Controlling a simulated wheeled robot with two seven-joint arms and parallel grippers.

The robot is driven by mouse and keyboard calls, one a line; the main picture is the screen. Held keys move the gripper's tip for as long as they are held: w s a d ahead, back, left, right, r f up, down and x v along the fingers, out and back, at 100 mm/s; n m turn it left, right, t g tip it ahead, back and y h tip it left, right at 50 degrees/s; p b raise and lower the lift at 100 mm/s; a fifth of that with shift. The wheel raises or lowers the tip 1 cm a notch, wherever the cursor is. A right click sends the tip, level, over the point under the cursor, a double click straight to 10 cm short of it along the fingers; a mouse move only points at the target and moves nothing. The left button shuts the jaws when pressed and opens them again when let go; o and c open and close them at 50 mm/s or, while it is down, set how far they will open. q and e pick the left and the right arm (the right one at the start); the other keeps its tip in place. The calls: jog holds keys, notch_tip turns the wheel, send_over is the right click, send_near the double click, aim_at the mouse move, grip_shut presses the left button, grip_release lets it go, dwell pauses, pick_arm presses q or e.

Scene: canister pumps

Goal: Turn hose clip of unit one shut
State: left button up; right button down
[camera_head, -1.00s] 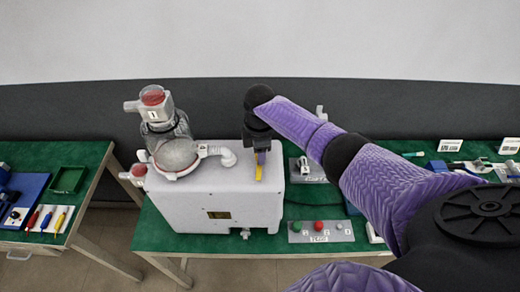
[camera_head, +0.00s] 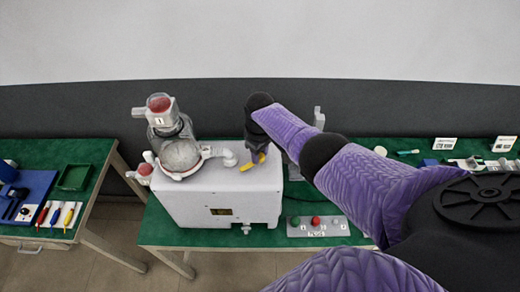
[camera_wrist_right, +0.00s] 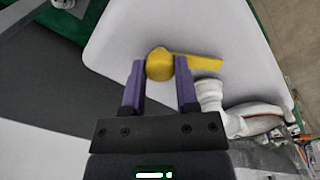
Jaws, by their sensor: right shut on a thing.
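Unit one is a white pump box (camera_head: 215,195) with a clear canister (camera_head: 181,155) and a red-topped part labelled 1 (camera_head: 159,105) on it. The yellow hose clip (camera_head: 248,165) is on the box top, right of the white elbow (camera_head: 229,157). Its lever points left and toward the front. My right gripper (camera_head: 260,154) comes down on it from above. In the right wrist view, the fingers (camera_wrist_right: 160,82) are shut on the clip's round yellow hub, and the lever (camera_wrist_right: 200,62) sticks out to the right, past the finger. My left gripper is not in view.
A grey panel with green and red buttons (camera_head: 317,227) lies right of the box on the green table. A side table at left holds a green tray (camera_head: 75,177) and several coloured tools. Labelled parts stand at far right (camera_head: 480,160). My right arm hides part of the table.

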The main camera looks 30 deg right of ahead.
jog(key=m, duration=0.3)
jog(key=shift+m+p, duration=0.3)
jog(key=shift+m, duration=1.5)
jog(key=shift+c, duration=1.8)
grip_release()
jog(key=shift+r+p, duration=0.1)
jog(key=shift+p, duration=0.25)
notch_tip(320, 180, up, 10)
jog(key=p, duration=0.5)
